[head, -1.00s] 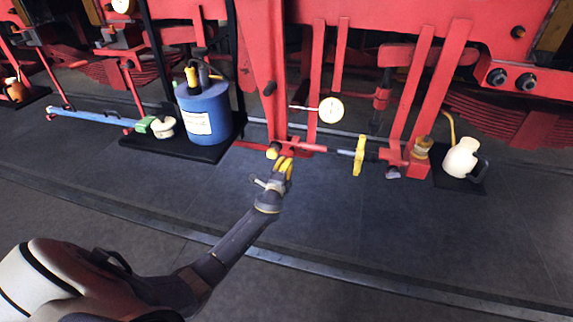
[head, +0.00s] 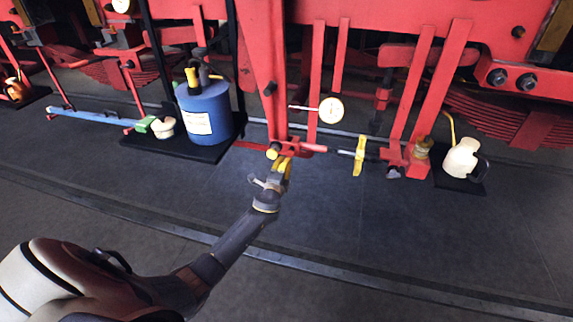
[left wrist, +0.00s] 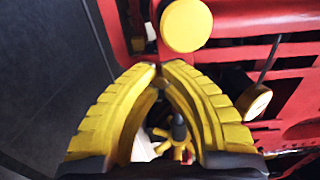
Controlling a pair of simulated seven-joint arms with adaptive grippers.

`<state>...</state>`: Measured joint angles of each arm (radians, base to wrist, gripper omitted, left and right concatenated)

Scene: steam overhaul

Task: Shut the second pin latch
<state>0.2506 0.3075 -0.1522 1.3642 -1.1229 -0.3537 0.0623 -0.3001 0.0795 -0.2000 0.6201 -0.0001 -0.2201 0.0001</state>
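A round yellow knob (head: 272,153) sits at the foot of the red upright, at the left end of a short red bar (head: 313,148). I take this to be part of a pin latch, but cannot tell which one. My left gripper (head: 284,159) is just below and right of the knob, its yellow fingers pointing up at the bar. In the left wrist view the fingertips (left wrist: 160,68) come together just below the knob (left wrist: 186,25). They look shut, and I cannot see anything clearly gripped between them. My right gripper is not in view.
A yellow plate (head: 359,155) stands on the rod to the right, near a white jug (head: 461,159). A round gauge (head: 331,110) is above the bar. A blue canister (head: 204,108) stands on a black mat to the left. The dark floor in front is clear.

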